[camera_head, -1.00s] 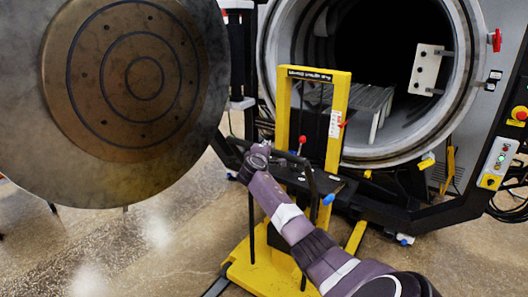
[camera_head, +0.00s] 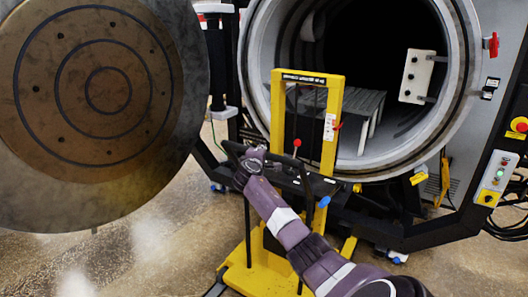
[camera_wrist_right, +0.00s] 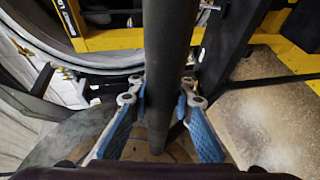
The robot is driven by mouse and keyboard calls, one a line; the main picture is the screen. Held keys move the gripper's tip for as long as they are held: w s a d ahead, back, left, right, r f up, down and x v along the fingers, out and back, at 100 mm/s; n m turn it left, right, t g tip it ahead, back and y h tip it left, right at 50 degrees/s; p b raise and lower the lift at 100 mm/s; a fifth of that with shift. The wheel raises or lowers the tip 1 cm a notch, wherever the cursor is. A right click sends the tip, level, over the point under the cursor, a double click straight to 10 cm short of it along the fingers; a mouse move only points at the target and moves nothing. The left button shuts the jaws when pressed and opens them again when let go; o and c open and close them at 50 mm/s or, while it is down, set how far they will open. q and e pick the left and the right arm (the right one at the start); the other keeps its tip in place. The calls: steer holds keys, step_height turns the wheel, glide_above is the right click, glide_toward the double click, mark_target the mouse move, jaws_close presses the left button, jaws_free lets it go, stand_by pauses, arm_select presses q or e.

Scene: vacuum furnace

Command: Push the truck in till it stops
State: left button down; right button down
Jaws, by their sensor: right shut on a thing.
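The truck is a yellow lift truck with an upright yellow frame (camera_head: 332,125), a black handlebar (camera_head: 305,190) and a yellow base (camera_head: 258,277). It stands in front of the open round mouth of the furnace (camera_head: 462,110). My right gripper (camera_head: 246,166) is at the left side of the handlebar. In the right wrist view a dark round bar (camera_wrist_right: 167,60) runs between the blue pads of the gripper (camera_wrist_right: 155,122), which is shut on it. The truck's front end is hidden behind its frame. My left gripper is not in view.
The big round furnace door (camera_head: 100,100) stands open at the left. A slatted grey rack (camera_head: 362,108) lies inside the chamber. A black floor frame (camera_head: 430,232) and a control panel (camera_head: 496,178) are at the right. The floor at lower left is clear.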

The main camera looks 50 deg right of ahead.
steer(key=shift+s+a, duration=0.15)
steer(key=shift+a, duration=0.2)
steer(key=c, duration=2.1)
jaws_free()
steer(key=o, duration=0.4)
steer(key=shift+d+f, duration=0.1)
steer(key=shift+d, duration=0.35)
steer(key=shift+v, duration=6)
